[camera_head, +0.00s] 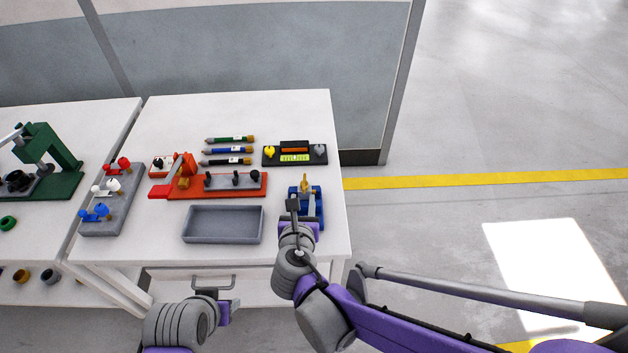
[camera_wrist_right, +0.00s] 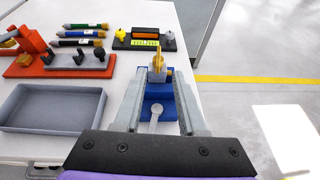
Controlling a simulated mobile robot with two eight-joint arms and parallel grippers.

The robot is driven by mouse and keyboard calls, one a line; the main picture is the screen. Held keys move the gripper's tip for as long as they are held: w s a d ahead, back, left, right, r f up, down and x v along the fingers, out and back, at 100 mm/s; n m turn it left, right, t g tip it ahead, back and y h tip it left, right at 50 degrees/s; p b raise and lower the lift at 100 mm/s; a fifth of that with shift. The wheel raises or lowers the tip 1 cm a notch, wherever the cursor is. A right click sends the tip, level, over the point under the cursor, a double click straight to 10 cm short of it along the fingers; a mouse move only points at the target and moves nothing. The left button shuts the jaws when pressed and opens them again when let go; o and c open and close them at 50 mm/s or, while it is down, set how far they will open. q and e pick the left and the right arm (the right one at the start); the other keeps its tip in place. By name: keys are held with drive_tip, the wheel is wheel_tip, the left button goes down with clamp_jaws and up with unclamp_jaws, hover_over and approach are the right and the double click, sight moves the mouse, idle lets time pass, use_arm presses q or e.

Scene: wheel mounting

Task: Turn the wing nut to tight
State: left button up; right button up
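A brass-coloured wing nut (camera_head: 304,183) stands upright on a small blue fixture (camera_head: 320,205) at the table's right edge. In the right wrist view the wing nut (camera_wrist_right: 158,68) is straight ahead, near the tips of my right gripper's two fingers. The blue fixture (camera_wrist_right: 152,103) shows between the fingers, with a grey round-ended lever on it. My right gripper (camera_wrist_right: 159,80) is open, with nothing clamped; whether a fingertip touches the nut I cannot tell. In the head view my right gripper (camera_head: 302,205) partly covers the fixture. My left gripper (camera_head: 228,305) is below the table front, its fingers unclear.
A grey tray (camera_head: 223,238) and a red-based fixture (camera_head: 255,180) lie left of the blue fixture. A black panel (camera_head: 268,157) with yellow and grey knobs is behind it. A grey block (camera_head: 122,212) carries red, white and blue winged knobs. Floor is open at right.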

sight(304, 182)
drive_tip(key=x, duration=1)
drive_tip(key=shift+w+a+f, duration=0.1)
drive_tip(key=shift+w+a, duration=0.05)
drive_tip(key=shift+w, duration=0.2)
clamp_jaws()
